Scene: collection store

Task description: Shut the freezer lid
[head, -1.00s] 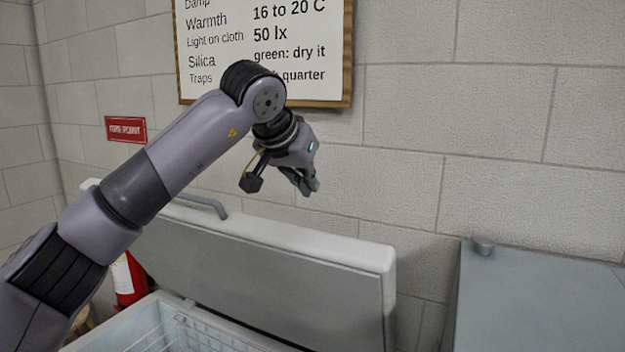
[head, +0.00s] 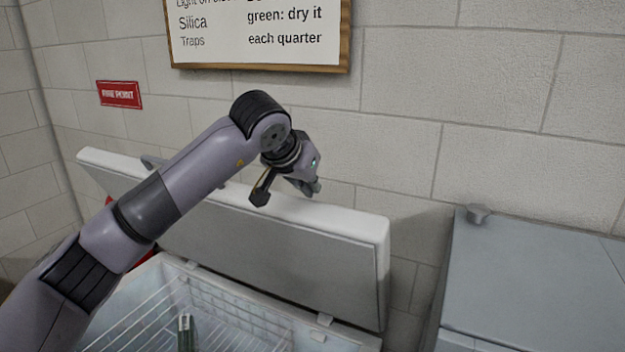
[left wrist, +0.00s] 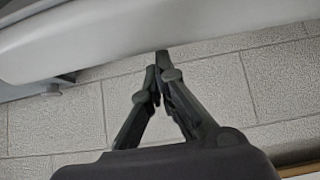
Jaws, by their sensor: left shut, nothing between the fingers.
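The freezer lid (head: 330,268) stands open, tilted up against the wall behind the freezer (head: 155,285). A grey handle (head: 152,162) shows at its upper left, partly behind my arm. My left gripper (head: 314,188) is shut and empty at the lid's top edge, near its middle; I cannot tell whether it touches the lid. In the left wrist view the shut fingers (left wrist: 157,78) point toward the pale lid edge (left wrist: 120,38), with wall behind. The freezer's inside shows a wire basket (head: 235,325) with a dark green item (head: 186,330). My right gripper is not in view.
A grey cabinet or chest (head: 540,285) with a small knob on top stands to the right, with a gap between it and the freezer. A framed notice (head: 258,35) and a red sign (head: 119,94) hang on the block wall.

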